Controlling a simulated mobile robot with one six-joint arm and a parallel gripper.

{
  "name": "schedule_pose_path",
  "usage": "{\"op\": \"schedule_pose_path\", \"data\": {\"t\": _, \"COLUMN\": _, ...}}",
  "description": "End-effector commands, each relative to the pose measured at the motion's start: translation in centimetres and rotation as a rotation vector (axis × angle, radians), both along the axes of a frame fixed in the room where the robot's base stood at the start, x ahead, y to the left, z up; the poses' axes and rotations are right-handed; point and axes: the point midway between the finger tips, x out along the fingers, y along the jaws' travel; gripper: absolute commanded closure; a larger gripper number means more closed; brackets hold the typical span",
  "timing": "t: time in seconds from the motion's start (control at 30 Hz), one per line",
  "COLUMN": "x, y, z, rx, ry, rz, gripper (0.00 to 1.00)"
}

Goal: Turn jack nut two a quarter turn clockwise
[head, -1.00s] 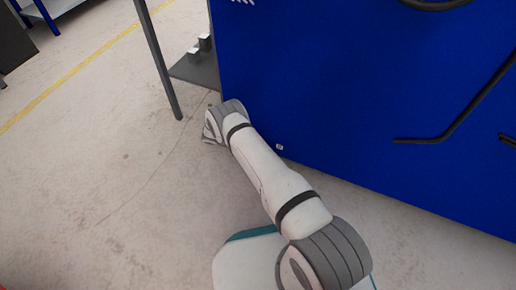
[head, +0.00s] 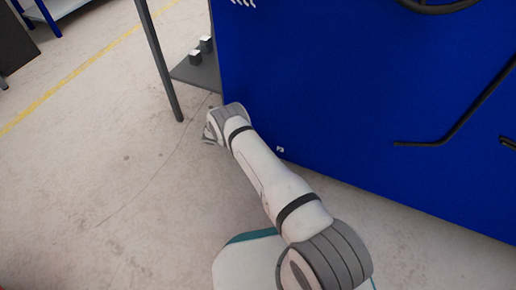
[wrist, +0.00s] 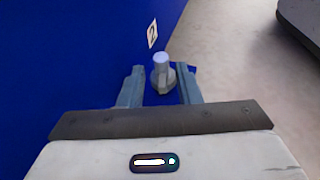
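In the wrist view, jack nut two (wrist: 161,70) is a small grey metal fitting with a rounded, pale top. It stands beside the blue panel, under a white label marked 2 (wrist: 152,33). My gripper (wrist: 160,75) has its two fingers apart, one on each side of the nut. A gap shows on the left; on the right the finger is close, and I cannot tell whether it touches.
The large blue panel (head: 370,80) stands to the right of my arm, close to it. A grey leg (head: 158,60) and a low grey shelf (head: 195,73) with small blocks stand beyond my wrist. Bare concrete floor (head: 90,180) lies open to the left.

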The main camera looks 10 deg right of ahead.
Motion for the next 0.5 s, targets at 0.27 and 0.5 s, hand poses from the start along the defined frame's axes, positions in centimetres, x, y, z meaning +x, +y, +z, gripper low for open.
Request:
{"op": "schedule_pose_path", "data": {"t": 0.27, "x": 0.5, "y": 1.9, "z": 0.9, "rx": 0.0, "ry": -0.001, "rz": 0.002, "gripper": 0.69}}
{"op": "schedule_pose_path", "data": {"t": 0.5, "x": 1.5, "y": 5.5, "z": 2.3, "rx": 0.0, "ry": -0.002, "rz": 0.001, "gripper": 0.69}}
